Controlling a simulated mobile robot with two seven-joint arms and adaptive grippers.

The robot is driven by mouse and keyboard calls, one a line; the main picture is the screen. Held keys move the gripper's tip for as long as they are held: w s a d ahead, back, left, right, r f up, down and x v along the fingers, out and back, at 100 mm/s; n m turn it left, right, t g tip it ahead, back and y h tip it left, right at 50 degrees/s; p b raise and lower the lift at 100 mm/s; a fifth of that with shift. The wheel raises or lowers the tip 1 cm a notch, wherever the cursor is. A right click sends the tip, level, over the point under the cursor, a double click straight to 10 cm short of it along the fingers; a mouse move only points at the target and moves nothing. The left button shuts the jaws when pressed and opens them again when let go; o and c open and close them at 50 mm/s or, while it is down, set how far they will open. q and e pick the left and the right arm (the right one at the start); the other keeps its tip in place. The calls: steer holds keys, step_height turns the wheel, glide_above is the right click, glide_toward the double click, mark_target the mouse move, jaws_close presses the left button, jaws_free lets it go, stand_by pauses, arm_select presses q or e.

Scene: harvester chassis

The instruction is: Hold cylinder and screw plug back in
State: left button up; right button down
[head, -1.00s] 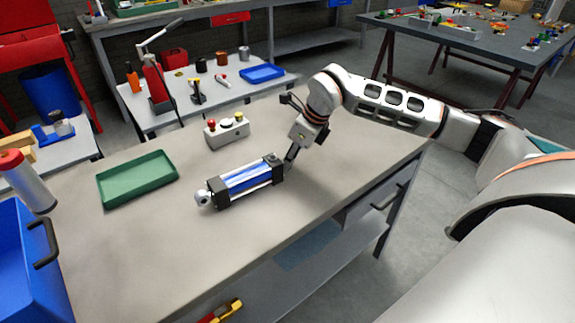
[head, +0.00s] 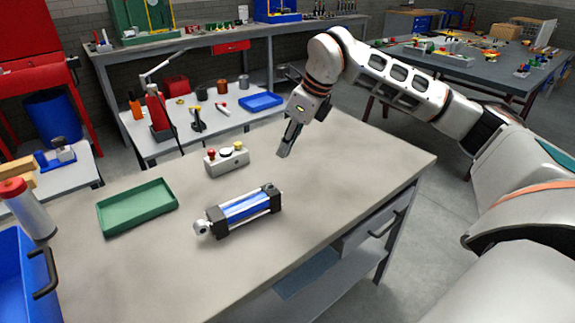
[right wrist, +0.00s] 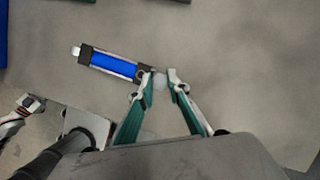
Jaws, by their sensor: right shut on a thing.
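The cylinder (head: 245,207), blue with black end blocks and a silver eye at its left end, lies on the grey workbench. It also shows in the right wrist view (right wrist: 112,62). My right gripper (head: 286,151) is raised above the bench, behind and right of the cylinder, apart from it. In the right wrist view its green fingers are nearly closed on a small pale round piece, seemingly the plug (right wrist: 160,81). The piece is too small to make out in the head view. Part of my left arm seems to show at the wrist view's left edge; its fingers (right wrist: 36,102) are unclear.
A grey box with coloured buttons (head: 227,159) stands behind the cylinder. A green tray (head: 137,207) lies to the left, and a blue bin (head: 22,262) stands at the near left corner. The bench right of the cylinder is clear.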

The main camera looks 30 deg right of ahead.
step_height(320, 180, up, 5)
steer(key=shift+p, duration=0.3)
steer(key=shift+r, duration=0.2)
